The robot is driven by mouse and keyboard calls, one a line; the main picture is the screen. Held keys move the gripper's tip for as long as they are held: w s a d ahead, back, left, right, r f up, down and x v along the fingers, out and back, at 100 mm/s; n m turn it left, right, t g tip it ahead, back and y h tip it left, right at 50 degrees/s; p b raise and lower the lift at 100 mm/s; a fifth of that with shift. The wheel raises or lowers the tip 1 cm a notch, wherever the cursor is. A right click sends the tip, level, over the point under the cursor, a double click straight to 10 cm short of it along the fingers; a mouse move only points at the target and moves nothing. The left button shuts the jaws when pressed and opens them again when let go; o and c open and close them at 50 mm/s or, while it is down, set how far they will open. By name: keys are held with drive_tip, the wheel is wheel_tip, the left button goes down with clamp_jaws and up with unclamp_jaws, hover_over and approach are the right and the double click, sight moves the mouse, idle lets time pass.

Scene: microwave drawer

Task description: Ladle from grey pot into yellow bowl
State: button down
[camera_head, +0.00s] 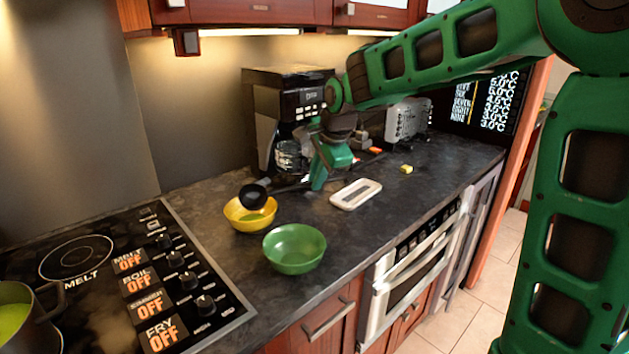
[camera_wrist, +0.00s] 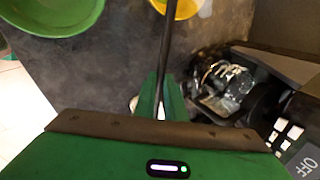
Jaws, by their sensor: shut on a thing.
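My gripper (camera_head: 318,172) is shut on the handle of a black ladle (camera_head: 253,196), above the counter in front of the coffee maker. The ladle's handle (camera_wrist: 169,40) also runs away from my gripper (camera_wrist: 160,108) in the wrist view. The ladle's cup is over the yellow bowl (camera_head: 238,220), tilted, and hides part of its far rim. Some green shows inside the yellow bowl. The yellow bowl is cut off at the top of the wrist view (camera_wrist: 187,8). The grey pot (camera_head: 42,330) with green contents stands on the stove at the lower left, partly out of frame.
A green bowl (camera_head: 294,249) stands next to the yellow bowl, near the counter's front edge. A white tray-like item (camera_head: 356,194) lies to the right. A coffee maker (camera_head: 283,120) and a toaster (camera_head: 408,120) stand at the back. A small yellow block (camera_head: 406,169) lies on the counter.

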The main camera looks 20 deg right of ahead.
drive_tip(key=g, duration=0.2)
drive_tip(key=r+g+h, duration=0.1)
drive_tip(key=g, duration=0.2)
idle(0.3)
idle(0.9)
